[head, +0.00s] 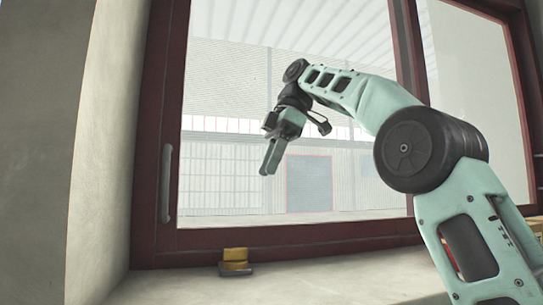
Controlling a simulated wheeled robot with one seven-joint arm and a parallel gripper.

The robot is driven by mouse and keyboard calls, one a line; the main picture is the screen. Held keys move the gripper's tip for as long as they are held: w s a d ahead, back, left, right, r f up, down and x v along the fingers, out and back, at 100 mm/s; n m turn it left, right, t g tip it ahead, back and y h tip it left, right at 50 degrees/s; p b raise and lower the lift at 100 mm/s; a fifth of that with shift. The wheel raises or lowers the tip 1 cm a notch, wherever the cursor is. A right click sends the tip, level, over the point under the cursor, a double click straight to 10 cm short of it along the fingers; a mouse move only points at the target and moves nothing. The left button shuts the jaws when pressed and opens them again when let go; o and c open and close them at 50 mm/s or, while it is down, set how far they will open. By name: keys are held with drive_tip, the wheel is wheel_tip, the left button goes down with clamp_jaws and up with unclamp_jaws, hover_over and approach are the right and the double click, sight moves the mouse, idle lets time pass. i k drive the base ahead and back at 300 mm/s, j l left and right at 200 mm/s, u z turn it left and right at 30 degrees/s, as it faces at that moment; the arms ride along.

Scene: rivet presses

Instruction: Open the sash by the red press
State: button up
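The window sash has a dark red-brown frame (148,150) around a large glass pane. It looks shut in its frame. A grey vertical bar handle (166,183) is on its left stile. My gripper (268,170) hangs in front of the pane, to the right of the handle and apart from it, fingers pointing down. The fingers look close together, but whether there is a gap between them is unclear. I see nothing held. No whole red press is in view; a small red patch (460,250) shows through an opening in my arm, and I cannot tell what it is.
A small yellow block on a dark base (235,261) stands on the pale sill (300,280) below the sash. A second pane (475,80) is at the right, partly behind my arm. A thick wall (100,150) edges the window at the left.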

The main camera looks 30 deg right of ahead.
sight(169, 239)
drive_tip(key=k, duration=1)
